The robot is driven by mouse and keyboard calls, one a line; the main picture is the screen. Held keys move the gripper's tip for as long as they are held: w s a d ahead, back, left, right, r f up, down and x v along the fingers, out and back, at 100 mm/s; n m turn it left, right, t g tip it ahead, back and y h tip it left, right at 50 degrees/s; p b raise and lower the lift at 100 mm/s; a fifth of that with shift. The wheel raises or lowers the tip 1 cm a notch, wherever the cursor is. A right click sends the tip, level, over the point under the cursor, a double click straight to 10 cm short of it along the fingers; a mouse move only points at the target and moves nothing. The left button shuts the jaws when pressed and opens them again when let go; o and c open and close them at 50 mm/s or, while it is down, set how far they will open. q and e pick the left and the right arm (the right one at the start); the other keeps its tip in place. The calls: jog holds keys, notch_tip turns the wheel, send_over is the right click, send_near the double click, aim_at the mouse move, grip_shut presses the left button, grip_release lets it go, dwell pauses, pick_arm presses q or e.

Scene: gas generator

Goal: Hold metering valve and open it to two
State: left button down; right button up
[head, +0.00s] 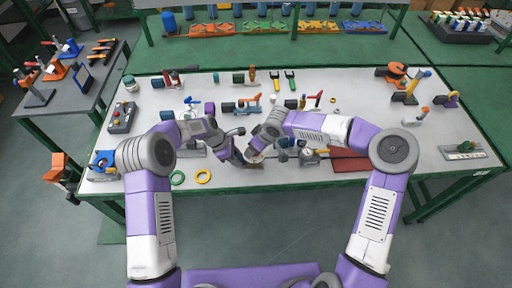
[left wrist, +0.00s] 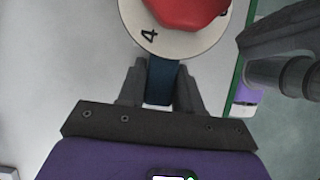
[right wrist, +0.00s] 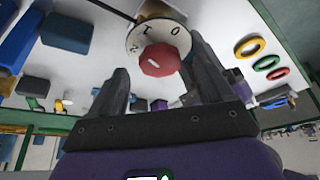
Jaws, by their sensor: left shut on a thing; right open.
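The metering valve has a red knob (right wrist: 160,61), a white numbered dial (right wrist: 138,36) and a blue body (left wrist: 160,82). My left gripper (left wrist: 160,72) is shut on the blue body, just below the dial, which shows a 4 (left wrist: 149,35). My right gripper (right wrist: 158,68) is open, with its fingers on either side of the red knob; contact is unclear. A 0 and a 2 show on the dial in the right wrist view. The knob has a white mark, but which number it points to is unclear. In the head view, the grippers mostly hide the valve (head: 255,158).
The white table (head: 330,85) holds several valves and fittings behind my grippers. A green ring (head: 177,177) and a yellow ring (head: 203,176) lie near the front edge. A gauge (head: 308,154) and a red plate (head: 350,162) are to the right.

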jog(key=shift+x, duration=0.8)
jog(key=shift+c, duration=0.4)
jog(key=c, duration=1)
jog(key=shift+o, duration=0.2)
jog(key=shift+n, duration=0.3)
jog(key=n, duration=0.2)
jog(key=n+g, duration=0.1)
jog(key=n, duration=0.1)
jog(key=shift+w+d+g+y, duration=0.15)
jog(key=shift+g+y, duration=0.15)
jog(key=shift+y, duration=0.1)
jog(key=shift+w+n+g, duration=0.15)
jog(key=shift+n+g, duration=0.75)
jog(key=shift+n, duration=1.5)
